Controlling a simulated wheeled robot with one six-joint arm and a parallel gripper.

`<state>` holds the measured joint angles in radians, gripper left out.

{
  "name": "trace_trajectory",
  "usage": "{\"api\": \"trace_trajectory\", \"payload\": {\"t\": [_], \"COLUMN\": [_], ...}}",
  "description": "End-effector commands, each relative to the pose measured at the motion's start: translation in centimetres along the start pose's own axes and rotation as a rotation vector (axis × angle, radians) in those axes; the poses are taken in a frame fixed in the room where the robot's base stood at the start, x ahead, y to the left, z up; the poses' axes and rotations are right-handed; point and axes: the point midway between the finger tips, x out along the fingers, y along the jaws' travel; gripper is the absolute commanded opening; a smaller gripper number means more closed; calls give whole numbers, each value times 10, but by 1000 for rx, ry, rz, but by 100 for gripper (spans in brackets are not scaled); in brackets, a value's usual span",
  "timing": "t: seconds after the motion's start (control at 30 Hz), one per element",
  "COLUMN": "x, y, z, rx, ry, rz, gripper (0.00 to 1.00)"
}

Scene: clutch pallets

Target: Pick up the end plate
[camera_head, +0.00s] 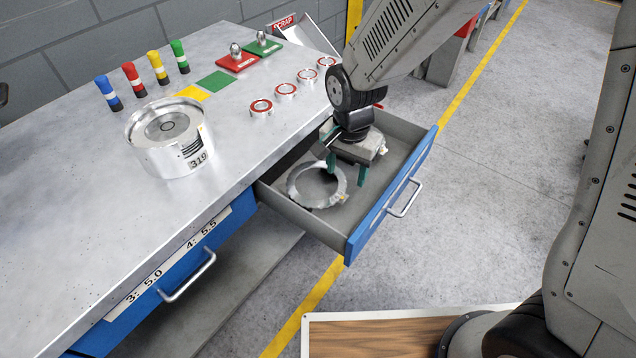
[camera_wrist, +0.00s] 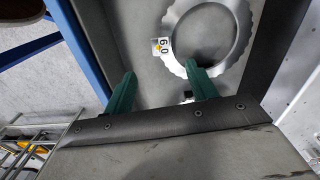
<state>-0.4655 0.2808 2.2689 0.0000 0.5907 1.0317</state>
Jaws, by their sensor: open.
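The end plate (camera_head: 294,186) is a flat metal ring with a notched outer edge. It lies flat in the open drawer (camera_head: 280,205), and a small tag reading 6.0 sits at its edge in the wrist view. The ring also shows at the top of the wrist view (camera_wrist: 244,32). My gripper (camera_head: 346,170) is open and empty, with its green fingers pointing down over the drawer beside the ring. In the wrist view the right finger (camera_wrist: 161,73) overlaps the ring's near edge, while the left finger is clear of it. I cannot tell the fingers' exact height.
The drawer's walls and blue front (camera_head: 390,200) surround the ring. On the steel bench (camera_head: 70,190) stand a metal drum (camera_head: 168,158) marked 319, several red-marked rings, coloured cylinders and coloured pads. A wooden-topped board (camera_head: 380,340) lies at the bottom of the head view.

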Motion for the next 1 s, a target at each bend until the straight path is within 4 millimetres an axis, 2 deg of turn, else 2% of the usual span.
{"api": "trace_trajectory", "payload": {"t": [0.47, 1.0], "x": [61, 66], "y": [-4, -4], "z": [4, 4], "rx": [-1, -2], "ry": [-2, -1], "rz": [3, 1], "gripper": [57, 57]}}
